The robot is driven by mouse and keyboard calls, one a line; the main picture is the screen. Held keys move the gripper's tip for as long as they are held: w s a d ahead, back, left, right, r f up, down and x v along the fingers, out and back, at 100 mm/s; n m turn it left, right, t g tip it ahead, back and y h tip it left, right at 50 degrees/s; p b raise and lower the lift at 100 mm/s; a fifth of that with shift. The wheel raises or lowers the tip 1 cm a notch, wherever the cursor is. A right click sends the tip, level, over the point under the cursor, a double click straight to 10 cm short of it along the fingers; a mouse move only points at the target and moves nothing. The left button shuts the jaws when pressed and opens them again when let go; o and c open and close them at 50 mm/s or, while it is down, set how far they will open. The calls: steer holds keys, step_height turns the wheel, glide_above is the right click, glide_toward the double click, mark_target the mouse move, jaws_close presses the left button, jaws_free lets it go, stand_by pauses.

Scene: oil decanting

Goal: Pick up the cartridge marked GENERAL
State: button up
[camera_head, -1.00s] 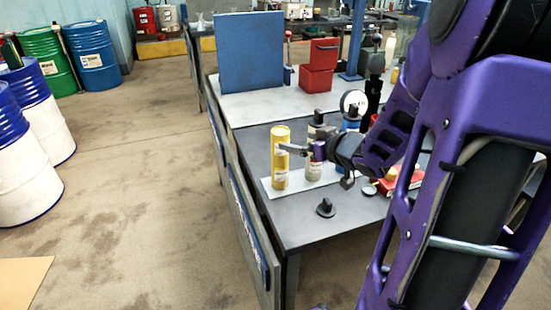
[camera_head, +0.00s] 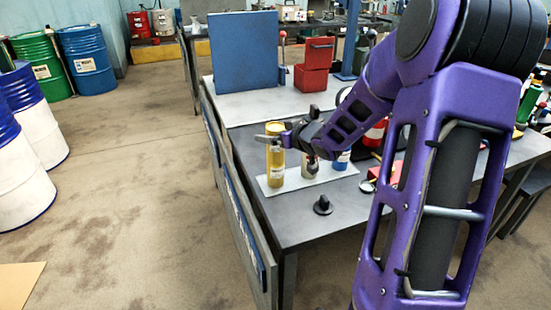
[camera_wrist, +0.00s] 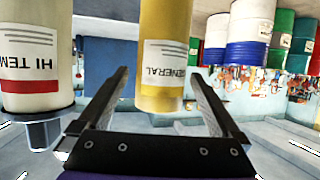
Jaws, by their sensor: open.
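The GENERAL cartridge (camera_head: 275,170) is a tall yellow cylinder with a white label, upright at the left end of a light plate (camera_head: 296,180) on the table. In the wrist view the GENERAL cartridge (camera_wrist: 165,30) appears upside down, with its label readable. My gripper (camera_wrist: 161,76) is open, with one finger on each side of the yellow cylinder. In the head view my gripper (camera_head: 268,139) crosses the cartridge's upper part. Whether the fingers touch it, I cannot tell. The HI TEMP cartridge (camera_wrist: 35,40), pale with a red stripe, stands beside it, outside the fingers.
A blue-labelled cartridge (camera_head: 341,161) stands farther right on the plate. A black knob-like piece (camera_head: 323,205) lies on the table (camera_head: 290,232) in front. A blue panel (camera_head: 244,52) and a red box (camera_head: 314,77) stand behind. The table's left edge is close to the plate.

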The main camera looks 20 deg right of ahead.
steer(key=shift+c, duration=0.3)
steer(key=shift+r, duration=0.1)
jaws_close()
